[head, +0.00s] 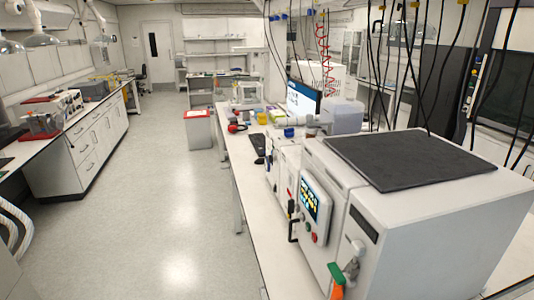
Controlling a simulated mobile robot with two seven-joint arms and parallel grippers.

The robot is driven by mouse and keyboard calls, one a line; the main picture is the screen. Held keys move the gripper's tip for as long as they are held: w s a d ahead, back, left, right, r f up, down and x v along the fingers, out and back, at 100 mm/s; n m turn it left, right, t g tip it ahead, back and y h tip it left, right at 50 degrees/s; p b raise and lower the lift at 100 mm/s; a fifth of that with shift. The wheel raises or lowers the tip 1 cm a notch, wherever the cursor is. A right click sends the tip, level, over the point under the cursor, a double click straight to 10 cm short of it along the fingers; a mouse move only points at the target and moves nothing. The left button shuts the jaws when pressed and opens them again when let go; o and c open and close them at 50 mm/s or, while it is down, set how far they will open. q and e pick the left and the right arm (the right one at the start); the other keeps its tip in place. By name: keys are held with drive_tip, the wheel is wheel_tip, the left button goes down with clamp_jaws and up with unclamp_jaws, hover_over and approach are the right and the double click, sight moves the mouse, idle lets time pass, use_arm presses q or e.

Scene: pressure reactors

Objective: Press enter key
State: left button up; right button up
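A dark keyboard (258,146) lies on the white bench on the right side of the aisle, in front of a lit computer monitor (304,101). The keyboard is small and seen at a steep angle, partly cut off by equipment to its right. Its single keys, the enter key among them, cannot be made out. Neither of my grippers shows in the head view.
A large grey reactor cabinet (440,235) with a lit control panel (313,203) fills the right foreground. Black cables hang above it. A grey bin with a red top (198,129) stands by the bench. The aisle floor (165,190) is clear.

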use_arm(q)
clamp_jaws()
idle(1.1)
